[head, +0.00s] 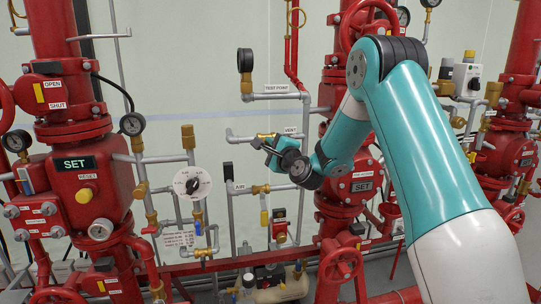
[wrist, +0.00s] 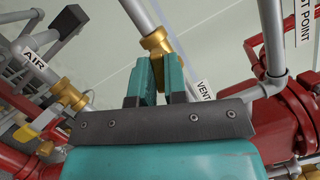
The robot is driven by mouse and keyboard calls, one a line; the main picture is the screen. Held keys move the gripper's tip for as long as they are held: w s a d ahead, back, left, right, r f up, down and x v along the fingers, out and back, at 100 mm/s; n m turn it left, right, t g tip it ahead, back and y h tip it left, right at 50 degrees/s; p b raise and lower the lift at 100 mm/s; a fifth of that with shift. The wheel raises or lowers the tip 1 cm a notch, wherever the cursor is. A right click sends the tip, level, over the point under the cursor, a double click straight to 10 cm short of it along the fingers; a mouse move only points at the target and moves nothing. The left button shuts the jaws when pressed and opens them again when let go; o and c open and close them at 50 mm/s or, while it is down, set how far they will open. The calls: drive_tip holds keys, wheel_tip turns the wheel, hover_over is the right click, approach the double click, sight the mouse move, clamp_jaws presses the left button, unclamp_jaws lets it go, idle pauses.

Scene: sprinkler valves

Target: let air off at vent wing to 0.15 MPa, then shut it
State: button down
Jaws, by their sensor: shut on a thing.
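My gripper (head: 262,142) is shut at the brass vent valve (head: 268,135) on the grey pipe beside the VENT label (head: 291,130). In the wrist view the teal fingers (wrist: 155,82) close on the brass vent wing (wrist: 157,66), just below the brass valve body (wrist: 155,42). Most of the wing is hidden between the fingers, so its angle is hard to tell. The VENT label (wrist: 204,91) shows right of the fingers. A white round dial (head: 192,183) with a black pointer sits lower left. The gauge (head: 131,124) at the left is too small to read.
Another gauge (head: 245,60) stands above the TEST POINT label (head: 277,88). The AIR label (head: 239,187) and brass valve (head: 261,190) sit just below my gripper. Red valve assemblies (head: 85,190) stand on both sides, with pipes crowding the space.

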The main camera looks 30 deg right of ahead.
drive_tip(key=c, duration=1.6)
unclamp_jaws()
drive_tip(key=n, duration=0.3)
drive_tip(key=shift+r+g, duration=0.15)
drive_tip(key=shift+g, duration=0.25)
drive_tip(key=o, duration=0.4)
drive_tip(key=shift+f, duration=0.2)
drive_tip(key=s+a+b, duration=0.2)
drive_tip(key=s+b, duration=0.1)
drive_tip(key=s, duration=0.3)
drive_tip(key=shift+s+a, duration=0.2)
drive_tip(key=shift+s, duration=0.1)
